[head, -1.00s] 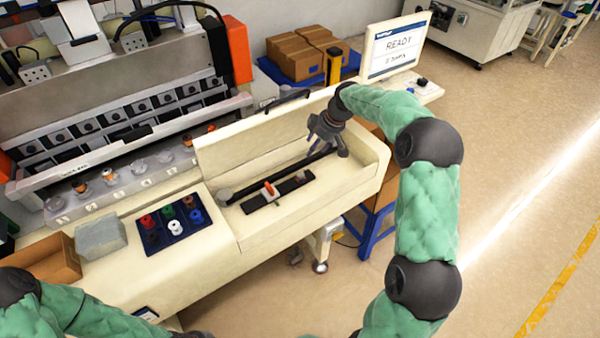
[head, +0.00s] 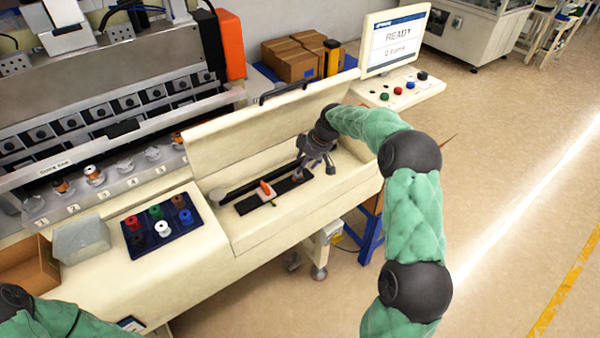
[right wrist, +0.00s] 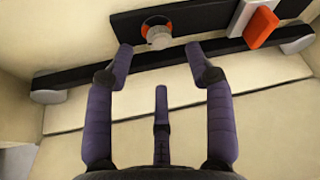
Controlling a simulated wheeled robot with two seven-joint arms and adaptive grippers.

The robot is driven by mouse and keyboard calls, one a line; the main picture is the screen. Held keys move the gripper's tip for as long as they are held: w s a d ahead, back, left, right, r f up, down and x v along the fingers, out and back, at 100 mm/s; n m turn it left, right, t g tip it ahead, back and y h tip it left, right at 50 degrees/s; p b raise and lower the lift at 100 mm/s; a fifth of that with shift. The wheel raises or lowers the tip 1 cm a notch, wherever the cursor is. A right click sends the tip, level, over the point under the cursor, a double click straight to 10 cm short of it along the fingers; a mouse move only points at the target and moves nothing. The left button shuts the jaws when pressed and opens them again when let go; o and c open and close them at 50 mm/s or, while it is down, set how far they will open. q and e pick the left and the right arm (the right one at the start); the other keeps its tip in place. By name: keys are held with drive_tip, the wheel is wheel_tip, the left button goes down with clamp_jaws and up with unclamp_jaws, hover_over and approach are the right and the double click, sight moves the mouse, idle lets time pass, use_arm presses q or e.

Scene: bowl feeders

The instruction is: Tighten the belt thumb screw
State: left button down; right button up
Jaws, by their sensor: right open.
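The belt (head: 250,183) is a long dark strip between two grey rollers in the open cream bay; it also shows in the right wrist view (right wrist: 90,78). Beside it lies a black plate (head: 283,188) with an orange lever on a pale block (head: 266,188). A small pale round knob with an orange ring, apparently the thumb screw (right wrist: 158,36), sits on the plate in the right wrist view. My right gripper (right wrist: 164,50) is open and empty, its fingertips on either side just short of the knob. In the head view it (head: 310,166) hangs over the plate's right end. My left gripper is out of view.
The bay's front wall (head: 290,220) and raised lid (head: 260,125) border the working space. A dark blue tray of coloured spools (head: 180,236), a grey block (head: 80,240) and a cardboard box (head: 38,268) stand left. A screen (head: 395,38) reads READY.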

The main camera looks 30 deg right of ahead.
drive_tip(key=shift+b+x, duration=0.45)
drive_tip(key=shift+x, duration=2.2)
drive_tip(key=shift+c, duration=0.3)
clamp_jaws()
